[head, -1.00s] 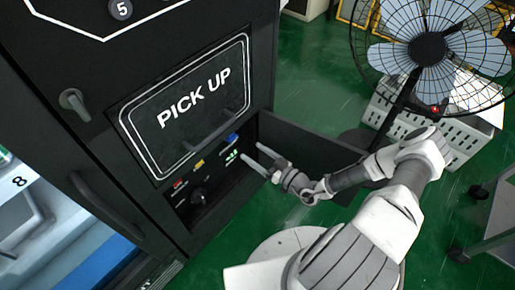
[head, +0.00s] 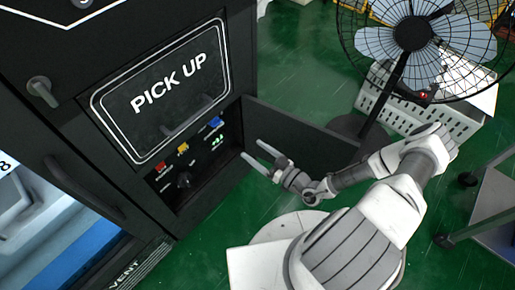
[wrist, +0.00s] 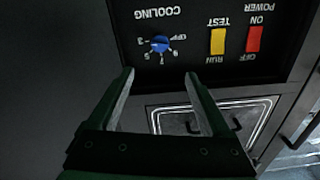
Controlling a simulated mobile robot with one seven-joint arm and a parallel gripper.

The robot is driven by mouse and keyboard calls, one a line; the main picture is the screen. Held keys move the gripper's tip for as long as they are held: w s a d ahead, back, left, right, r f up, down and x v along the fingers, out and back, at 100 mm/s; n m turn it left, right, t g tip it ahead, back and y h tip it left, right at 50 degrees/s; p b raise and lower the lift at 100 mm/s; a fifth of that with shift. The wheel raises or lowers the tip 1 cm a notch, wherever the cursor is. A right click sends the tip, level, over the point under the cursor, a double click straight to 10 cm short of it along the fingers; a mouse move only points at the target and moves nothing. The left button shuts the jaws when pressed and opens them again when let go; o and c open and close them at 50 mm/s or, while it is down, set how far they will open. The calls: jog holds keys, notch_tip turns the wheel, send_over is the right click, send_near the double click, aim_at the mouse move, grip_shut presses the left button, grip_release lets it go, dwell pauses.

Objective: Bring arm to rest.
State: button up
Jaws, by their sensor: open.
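My gripper (head: 262,158) is open and empty in front of the vending machine's open lower compartment, to the right of its control panel. In the wrist view my gripper (wrist: 158,78) has its two fingers spread with nothing between them.
The compartment's black door (head: 300,132) stands open behind my gripper. The PICK UP hatch (head: 165,88) is shut above the panel. A fan (head: 412,34) and a white crate (head: 425,105) stand at the back right. A grey cart (head: 490,205) is at the right. Green floor is free between.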

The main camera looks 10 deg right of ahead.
jog(key=shift+r, duration=0.1)
dwell(0.6)
jog(key=s+d+r+m+g+h, duration=0.1)
jog(key=s+r+m+g+h, duration=0.3)
jog(key=r, duration=0.7)
jog(key=s+d+r+m+g+h+p, duration=0.1)
jog(key=s+r+m+g, duration=0.5)
jog(key=r, duration=0.6)
jog(key=s+d+r+m+g+h, duration=0.1)
jog(key=s+r+m+g+h, duration=0.35)
jog(key=r, duration=0.65)
notch_tip(320, 180, up, 25)
jog(key=s+d+n+t+h+p, duration=0.2)
jog(key=n+t+p, duration=0.4)
jog(key=p, duration=0.9)
jog(key=n, duration=0.3)
jog(key=shift+s+d+p, duration=0.25)
jog(key=shift+s+p, duration=0.1)
jog(key=shift+p, duration=0.05)
